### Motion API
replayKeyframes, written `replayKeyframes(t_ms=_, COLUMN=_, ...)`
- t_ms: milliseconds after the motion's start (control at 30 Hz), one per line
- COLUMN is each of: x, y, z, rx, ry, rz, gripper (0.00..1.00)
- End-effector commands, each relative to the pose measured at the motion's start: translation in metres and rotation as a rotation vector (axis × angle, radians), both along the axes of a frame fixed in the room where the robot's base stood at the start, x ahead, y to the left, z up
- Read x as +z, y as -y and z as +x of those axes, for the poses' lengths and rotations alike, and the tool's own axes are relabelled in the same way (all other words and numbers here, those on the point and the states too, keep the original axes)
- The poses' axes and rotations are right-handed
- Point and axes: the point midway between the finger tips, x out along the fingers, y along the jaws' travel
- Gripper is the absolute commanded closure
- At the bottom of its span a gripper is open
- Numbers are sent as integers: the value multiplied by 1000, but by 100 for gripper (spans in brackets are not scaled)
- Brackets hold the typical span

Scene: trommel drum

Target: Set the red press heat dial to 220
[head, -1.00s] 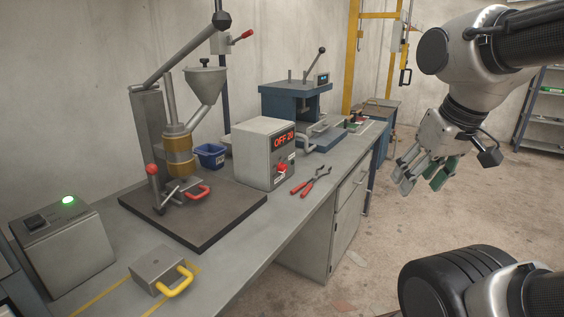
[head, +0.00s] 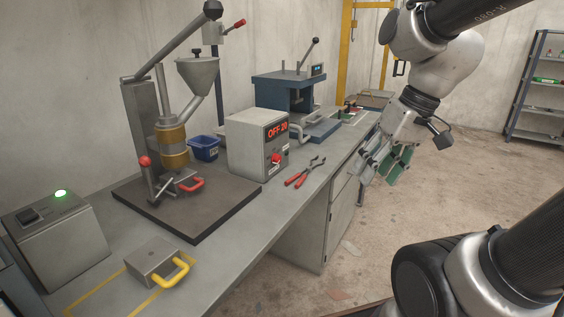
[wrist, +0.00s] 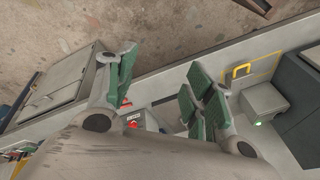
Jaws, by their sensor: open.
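The red dial (head: 276,159) is on the front face of a grey control box (head: 250,150) on the bench. The box's red display (head: 277,130) reads "OFF 20". My gripper (head: 375,168) is open and empty, past the bench's front edge, to the right of the dial and well apart from it. In the wrist view my gripper's green-padded fingers (wrist: 155,85) are spread. A small red part low between them (wrist: 132,124) may be the dial, partly hidden by my gripper.
Red-handled pliers (head: 305,172) lie on the bench before the box. A press with a funnel (head: 172,140) stands left, a blue press (head: 290,95) behind. A blue bin (head: 204,149), a yellow-handled block (head: 153,258) and a box with a green lamp (head: 55,230) are also there. Floor space is open right.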

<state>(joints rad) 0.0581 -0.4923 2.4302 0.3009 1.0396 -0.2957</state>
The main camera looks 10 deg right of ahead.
Motion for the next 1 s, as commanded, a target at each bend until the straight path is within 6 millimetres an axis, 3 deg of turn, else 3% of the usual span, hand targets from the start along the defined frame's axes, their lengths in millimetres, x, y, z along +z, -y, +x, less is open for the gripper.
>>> replayKeyframes(t_ms=167, x=-19, y=-49, z=55, rx=112, ry=-80, rz=274, gripper=47)
replayKeyframes(t_ms=300, x=-34, y=-81, z=112, rx=166, ry=-46, rz=501, gripper=47)
replayKeyframes(t_ms=500, x=-63, y=-102, z=210, rx=168, ry=128, rz=790, gripper=47)
replayKeyframes(t_ms=633, x=-94, y=-95, z=278, rx=115, ry=309, rz=922, gripper=47)
replayKeyframes(t_ms=800, x=-145, y=-66, z=355, rx=5, ry=575, rz=990, gripper=47)
replayKeyframes(t_ms=1000, x=-189, y=-32, z=400, rx=-98, ry=776, rz=967, gripper=47)
